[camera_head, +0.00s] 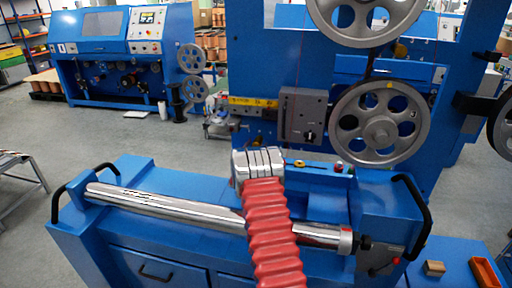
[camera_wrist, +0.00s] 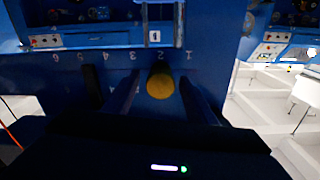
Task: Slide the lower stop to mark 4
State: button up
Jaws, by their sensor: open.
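A round knob with a dull yellow face (camera_wrist: 160,82) shows in the wrist view, below the mark 2 of a row of upside-down numbers (camera_wrist: 120,56) on a blue face. It is probably the lower stop, but I cannot be sure. Mark 4 lies to its left in that view. My gripper (camera_wrist: 158,95) is open, with one dark finger on each side of the knob; I cannot tell whether they touch it. In the head view my gripper (camera_head: 258,165) is above the blue bench, and its fingertips and the knob are hidden.
A chrome roller (camera_head: 165,205) lies along the blue bench (camera_head: 150,240). Large grey pulleys (camera_head: 380,122) and a grey control box (camera_head: 303,115) stand behind my gripper. A black post (camera_wrist: 92,85) stands left of the fingers in the wrist view.

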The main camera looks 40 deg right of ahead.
jog(key=shift+c, duration=0.4)
jog(key=shift+d, duration=0.1)
grip_shut()
